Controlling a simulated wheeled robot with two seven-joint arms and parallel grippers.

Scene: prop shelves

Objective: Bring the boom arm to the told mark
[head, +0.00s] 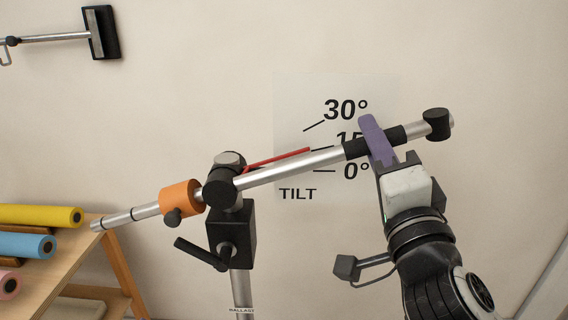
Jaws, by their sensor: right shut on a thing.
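The silver boom arm (296,171) crosses the middle of the head view, tilted up to the right on its stand's pivot. My right gripper (375,138) is shut on the boom's black grip sleeve near the right end. The wall tilt scale (297,193) reads 30°, 15° and 0°, with the 15° label partly covered by the boom and gripper. The red pointer (277,159) by the pivot ends close to the 15° tick. An orange counterweight (181,196) sits on the boom's lower left end. My left gripper is not in view.
A wooden shelf (62,262) with yellow, blue and pink rolls stands at the left, close to the boom's left end. A black wall-mounted bracket (103,32) with a rod is at the upper left.

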